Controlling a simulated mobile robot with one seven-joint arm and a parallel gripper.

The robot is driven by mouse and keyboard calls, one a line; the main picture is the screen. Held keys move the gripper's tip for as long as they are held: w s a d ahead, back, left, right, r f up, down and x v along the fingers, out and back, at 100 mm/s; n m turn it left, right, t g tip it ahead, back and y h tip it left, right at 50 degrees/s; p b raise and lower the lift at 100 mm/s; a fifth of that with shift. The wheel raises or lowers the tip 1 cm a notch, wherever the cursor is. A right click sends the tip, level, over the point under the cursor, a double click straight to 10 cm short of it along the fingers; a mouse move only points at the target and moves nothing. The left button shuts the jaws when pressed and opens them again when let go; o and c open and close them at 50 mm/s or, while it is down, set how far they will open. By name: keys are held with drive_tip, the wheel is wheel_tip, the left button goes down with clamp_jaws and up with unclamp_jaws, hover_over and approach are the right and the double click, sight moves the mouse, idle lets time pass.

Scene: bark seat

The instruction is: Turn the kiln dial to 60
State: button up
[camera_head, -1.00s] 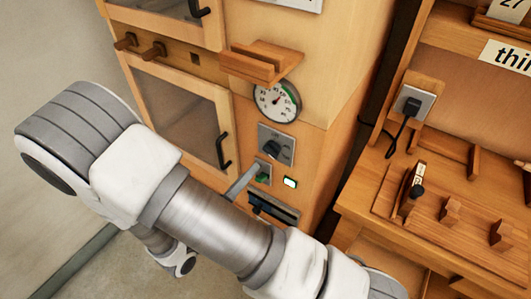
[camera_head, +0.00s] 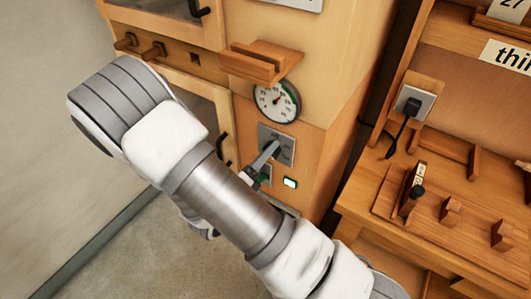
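The kiln is a wooden cabinet with a grey square plate (camera_head: 287,150) on its front, which bears the dark kiln dial. The grey finger end of my gripper (camera_head: 266,157) is right at the dial and covers most of it. I cannot tell whether it touches or grips the dial. Most of my gripper is hidden behind my white and grey arm, and only one finger shape shows clearly. The dial's markings are too small to read.
A round white gauge (camera_head: 276,101) sits above the plate, under a projecting wooden block (camera_head: 260,64). Below the plate are a partly hidden green switch and a small lit green display (camera_head: 290,183). A wooden workbench (camera_head: 356,208) stands at the right; open floor lies lower left.

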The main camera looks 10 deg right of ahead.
clamp_jaws()
drive_tip(key=shift+m, duration=0.3)
drive_tip(key=m+b, duration=0.1)
drive_tip(key=m, duration=0.4)
drive_tip(key=m+b, duration=0.2)
drive_tip(key=m, duration=0.4)
drive_tip(key=shift+s+d+r+b, duration=0.1)
drive_tip(key=shift+s+d+b, duration=0.05)
drive_tip(key=shift+b, duration=0.15)
drive_tip(key=shift+m, duration=0.3)
drive_tip(key=shift+o, duration=1.8)
unclamp_jaws()
